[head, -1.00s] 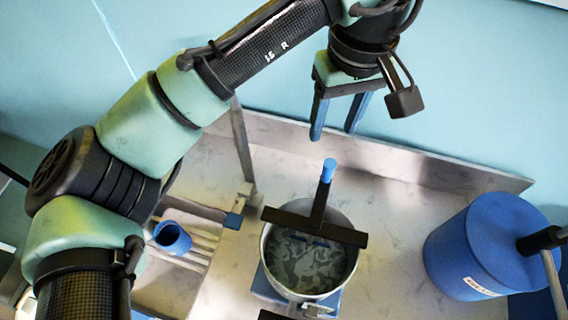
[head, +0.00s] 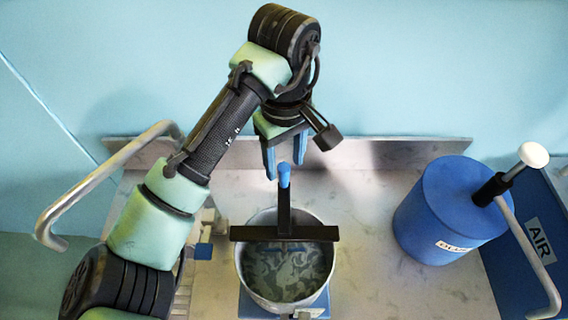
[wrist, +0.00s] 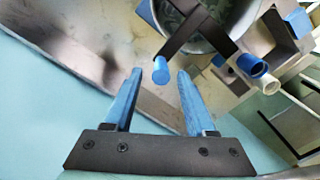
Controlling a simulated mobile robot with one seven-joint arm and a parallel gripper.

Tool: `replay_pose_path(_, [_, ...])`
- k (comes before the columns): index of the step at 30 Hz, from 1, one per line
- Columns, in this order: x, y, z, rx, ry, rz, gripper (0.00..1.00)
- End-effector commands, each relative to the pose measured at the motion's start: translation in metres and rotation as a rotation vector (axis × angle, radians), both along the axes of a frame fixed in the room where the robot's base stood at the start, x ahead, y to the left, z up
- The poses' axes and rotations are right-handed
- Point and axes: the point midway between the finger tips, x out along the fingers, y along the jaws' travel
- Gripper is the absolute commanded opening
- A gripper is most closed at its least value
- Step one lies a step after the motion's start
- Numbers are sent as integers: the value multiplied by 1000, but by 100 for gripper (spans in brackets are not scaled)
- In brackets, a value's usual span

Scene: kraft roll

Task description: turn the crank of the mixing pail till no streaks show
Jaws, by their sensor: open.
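The mixing pail (head: 243,285) is a metal pot on a blue base, with a black bar across its top. Pale streaks swirl in the dark grey-green contents (head: 285,272). The black crank arm (head: 284,212) points away toward the back wall and ends in an upright blue knob (head: 284,174). My gripper (head: 285,170) is open and empty, with its blue fingers pointing down by the knob. In the wrist view the knob (wrist: 161,68) appears between and just beyond the fingertips (wrist: 160,73). I cannot tell whether they touch.
A blue drum (head: 430,210) with a pump and bent pipe stands right of the pail. A blue panel marked AIR (head: 538,242) is beyond it. A steel ledge (head: 390,152) runs along the back. A bent metal pipe (head: 110,172) shows at left. The counter between pail and drum is clear.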

Motion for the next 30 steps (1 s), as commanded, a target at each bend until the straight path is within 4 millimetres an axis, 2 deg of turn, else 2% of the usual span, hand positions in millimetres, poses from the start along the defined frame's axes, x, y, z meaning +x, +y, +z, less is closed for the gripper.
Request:
replay_pose_path(6, [0,1,-18,1,1,1,56])
replay_pose_path(15, [0,1,-20,2,0,0,56])
replay_pose_path(24, [0,1,-20,2,0,0,2])
replay_pose_path(30, [0,1,-20,1,0,0,0])
